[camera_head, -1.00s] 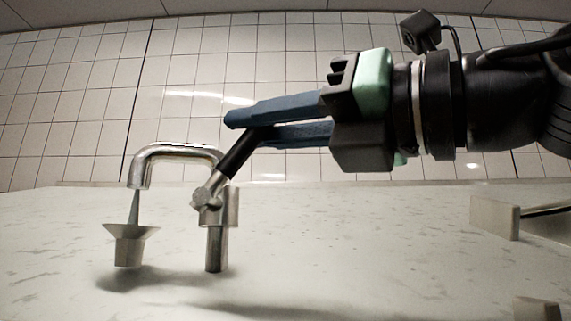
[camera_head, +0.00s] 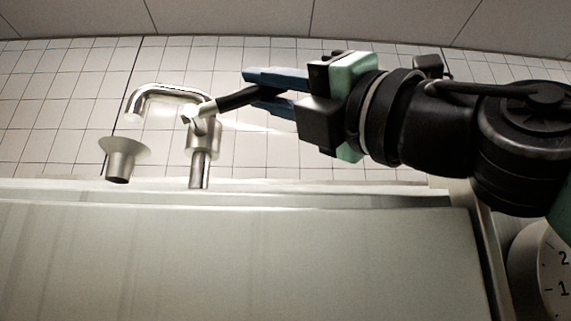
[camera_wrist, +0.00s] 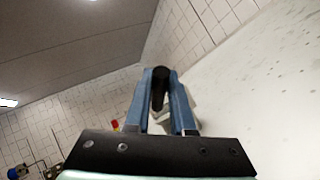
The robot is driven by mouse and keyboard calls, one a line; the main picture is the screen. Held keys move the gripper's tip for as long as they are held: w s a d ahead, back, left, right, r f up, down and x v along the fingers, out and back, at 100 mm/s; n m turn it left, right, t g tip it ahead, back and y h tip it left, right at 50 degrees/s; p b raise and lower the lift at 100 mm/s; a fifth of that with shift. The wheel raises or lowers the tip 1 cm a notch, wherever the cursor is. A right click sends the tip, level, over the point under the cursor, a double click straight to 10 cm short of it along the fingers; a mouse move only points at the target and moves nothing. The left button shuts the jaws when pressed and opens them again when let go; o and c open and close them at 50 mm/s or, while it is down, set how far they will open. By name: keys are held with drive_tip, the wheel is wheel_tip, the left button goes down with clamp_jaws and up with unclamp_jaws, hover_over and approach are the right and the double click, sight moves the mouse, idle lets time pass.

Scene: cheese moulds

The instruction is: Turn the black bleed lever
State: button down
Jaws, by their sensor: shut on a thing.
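The black bleed lever (camera_head: 232,99) runs from the metal valve (camera_head: 203,140) up and to the right at a shallow slope. My gripper (camera_head: 252,90), with blue fingers, is shut on the lever's outer end. In the wrist view, the black lever (camera_wrist: 160,85) sits between the two blue fingers (camera_wrist: 161,100). The curved metal spout (camera_head: 165,90) reaches left from the valve. A grey funnel-shaped cup (camera_head: 121,158) is below the spout's mouth. I see no stream between them.
A tiled wall (camera_head: 60,110) stands behind the valve. A wide pale surface (camera_head: 240,260) fills the foreground. A round numbered dial (camera_head: 548,285) is partly in view at the lower right. The wrist view shows blue and red fittings (camera_wrist: 35,168) at the lower left.

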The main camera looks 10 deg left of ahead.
sight(270, 95)
drive_tip(key=shift+a+f, duration=0.1)
drive_tip(key=c, duration=1)
unclamp_jaws()
drive_tip(key=shift+c, duration=0.2)
drive_tip(key=shift+o, duration=1.4)
drive_tip(key=shift+w+a, duration=0.1)
drive_tip(key=b+v, duration=0.3)
drive_tip(key=v, duration=0.3)
drive_tip(key=shift+d+f, duration=0.2)
drive_tip(key=shift+d, duration=0.1)
drive_tip(key=shift+s+d+f+b, duration=0.15)
drive_tip(key=shift+s+d+b, duration=0.15)
drive_tip(key=shift+d, duration=0.05)
drive_tip(key=shift+c, duration=0.2)
